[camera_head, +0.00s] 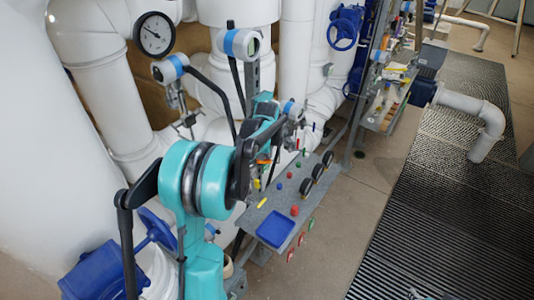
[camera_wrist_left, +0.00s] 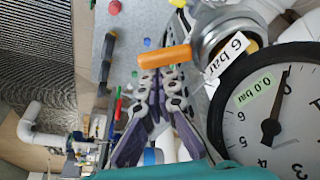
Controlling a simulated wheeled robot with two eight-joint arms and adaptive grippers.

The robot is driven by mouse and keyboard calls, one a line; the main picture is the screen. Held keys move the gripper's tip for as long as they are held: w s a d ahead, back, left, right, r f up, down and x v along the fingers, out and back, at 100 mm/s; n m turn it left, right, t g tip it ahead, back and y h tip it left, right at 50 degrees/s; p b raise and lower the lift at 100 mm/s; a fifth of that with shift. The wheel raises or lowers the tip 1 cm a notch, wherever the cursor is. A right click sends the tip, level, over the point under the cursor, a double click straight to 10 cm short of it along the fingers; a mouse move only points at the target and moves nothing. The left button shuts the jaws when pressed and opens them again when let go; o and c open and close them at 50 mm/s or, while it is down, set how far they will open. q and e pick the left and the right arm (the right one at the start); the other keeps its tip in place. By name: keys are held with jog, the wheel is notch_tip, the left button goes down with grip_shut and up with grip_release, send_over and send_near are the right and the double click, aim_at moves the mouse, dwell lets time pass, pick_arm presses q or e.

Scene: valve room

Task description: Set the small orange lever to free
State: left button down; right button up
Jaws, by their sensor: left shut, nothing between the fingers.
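The small orange lever (camera_wrist_left: 165,57) shows in the left wrist view, sticking out to the left of a round metal fitting (camera_wrist_left: 222,32). In the head view a small piece of orange (camera_head: 263,161) shows beside my teal arm, partly hidden by it. My left gripper (camera_wrist_left: 161,74) is shut and empty, with its grey and purple fingers pointing at the lever. Its tips are just below the lever in the picture; I cannot tell whether they touch it.
A round gauge (camera_wrist_left: 272,125) labelled 0.0 bar stands close at the right of the wrist view. A paper tag (camera_wrist_left: 228,55) reads 6 bar. A grey panel (camera_head: 250,218) holds a blue tray (camera_head: 275,229) and several coloured pieces. White pipes stand behind; floor grating (camera_head: 440,215) lies at right.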

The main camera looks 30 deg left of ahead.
pick_arm(q)
jog(key=shift+s, duration=0.1)
jog(key=s+m, duration=0.1)
jog(key=m, duration=0.1)
jog(key=s+d+m+h+b, duration=0.1)
jog(key=m, duration=0.1)
jog(key=shift+s+d+t, duration=0.15)
jog(key=shift+d+t, duration=0.05)
jog(key=shift+t, duration=0.1)
jog(key=s+m+h, duration=0.1)
jog(key=s+m, duration=0.1)
jog(key=m, duration=0.1)
jog(key=s+m+h, duration=0.1)
jog(key=s+m, duration=0.1)
jog(key=m, duration=0.1)
jog(key=shift+s+d+b, duration=0.15)
jog(key=shift+s+b, duration=0.25)
jog(key=shift+d, duration=0.1)
jog(key=shift+s+d, duration=0.5)
jog(key=shift+s, duration=0.1)
jog(key=shift+r, duration=0.15)
